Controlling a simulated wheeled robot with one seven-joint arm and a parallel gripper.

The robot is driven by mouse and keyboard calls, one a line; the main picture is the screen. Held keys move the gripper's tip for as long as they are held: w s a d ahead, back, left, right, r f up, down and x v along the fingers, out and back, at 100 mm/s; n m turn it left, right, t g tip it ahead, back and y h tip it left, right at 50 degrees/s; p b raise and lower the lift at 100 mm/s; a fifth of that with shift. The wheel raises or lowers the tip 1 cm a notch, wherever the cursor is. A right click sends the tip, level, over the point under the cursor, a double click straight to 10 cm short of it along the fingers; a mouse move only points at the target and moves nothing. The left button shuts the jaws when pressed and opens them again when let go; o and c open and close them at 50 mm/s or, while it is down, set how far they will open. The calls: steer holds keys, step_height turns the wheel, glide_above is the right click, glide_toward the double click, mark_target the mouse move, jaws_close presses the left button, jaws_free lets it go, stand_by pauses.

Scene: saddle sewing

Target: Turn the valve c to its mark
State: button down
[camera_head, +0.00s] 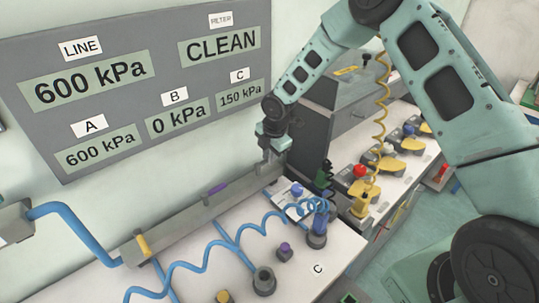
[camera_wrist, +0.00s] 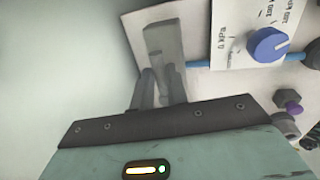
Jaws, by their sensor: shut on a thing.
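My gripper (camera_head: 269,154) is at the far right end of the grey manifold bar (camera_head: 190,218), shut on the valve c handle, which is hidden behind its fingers. In the wrist view, the two fingers of my gripper (camera_wrist: 160,92) reach down at the end of the grey bar (camera_wrist: 165,42). I cannot make out the handle's angle or its mark. The C readout (camera_head: 240,94) on the wall panel shows 150 kPa. A yellow handle (camera_head: 142,245) and a purple handle (camera_head: 217,189) sit further left along the bar.
The panel (camera_head: 130,20) also reads LINE 600, A 600, B 0 and CLEAN. A blue knob (camera_wrist: 268,44) on a printed plate is close to the right of my gripper. Coiled blue hoses (camera_head: 190,267) cross the bench.

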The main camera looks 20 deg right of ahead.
steer(key=shift+w+r, duration=0.1)
steer(key=c, duration=1.4)
jaws_free()
steer(key=s+r+b, duration=0.1)
steer(key=r, duration=0.4)
steer(key=s+r+b, duration=0.1)
steer(key=r, duration=0.5)
steer(key=s+d+r+b, duration=0.1)
steer(key=r, duration=0.5)
steer(key=shift+s+d, duration=0.1)
steer(key=shift+s, duration=0.05)
steer(key=s+a+m+g+b, duration=0.1)
steer(key=s+a+m, duration=0.4)
steer(key=s, duration=0.7)
steer(key=s+a+m+b, duration=0.1)
steer(key=s+a+m, duration=0.45)
steer(key=s, duration=0.75)
steer(key=s+m, duration=0.1)
steer(key=s, duration=0.2)
steer(key=s+f+m, duration=0.1)
steer(key=s, duration=0.3)
steer(key=s+f+m+g+b, duration=0.1)
steer(key=s+m, duration=0.1)
steer(key=s, duration=0.2)
steer(key=shift+s+a+f, duration=0.1)
